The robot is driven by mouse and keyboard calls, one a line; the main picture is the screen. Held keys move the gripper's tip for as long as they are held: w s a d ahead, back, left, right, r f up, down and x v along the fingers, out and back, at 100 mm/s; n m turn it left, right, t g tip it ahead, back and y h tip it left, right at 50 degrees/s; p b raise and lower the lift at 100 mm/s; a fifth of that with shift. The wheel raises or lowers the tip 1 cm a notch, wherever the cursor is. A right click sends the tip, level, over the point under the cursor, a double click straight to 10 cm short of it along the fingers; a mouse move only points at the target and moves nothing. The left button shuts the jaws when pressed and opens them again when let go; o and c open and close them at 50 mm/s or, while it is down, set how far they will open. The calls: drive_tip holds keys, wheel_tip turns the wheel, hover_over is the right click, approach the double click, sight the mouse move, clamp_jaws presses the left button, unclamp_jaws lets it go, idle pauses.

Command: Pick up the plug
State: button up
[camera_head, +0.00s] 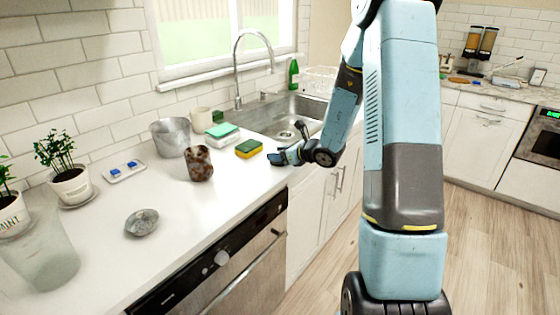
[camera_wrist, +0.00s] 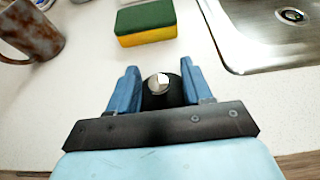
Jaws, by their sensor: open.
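My gripper (camera_head: 275,157) is low over the white counter beside the sink, close to the counter's front edge. In the wrist view its two blue fingers (camera_wrist: 160,85) are apart. A dark round thing with a shiny silver top, which looks like the plug (camera_wrist: 158,84), sits between the fingers. I cannot tell whether either finger touches it. Its lower part is hidden by my gripper. In the head view I cannot make the plug out clearly behind my gripper.
A green and yellow sponge (camera_wrist: 145,23) lies just beyond my gripper. The steel sink (camera_wrist: 270,35) is to the right. A rusty brown mug (camera_wrist: 32,32) stands to the left. A metal bucket (camera_head: 169,138) and a small metal bowl (camera_head: 141,222) are farther left.

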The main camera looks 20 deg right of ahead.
drive_tip(key=shift+c, duration=0.5)
clamp_jaws()
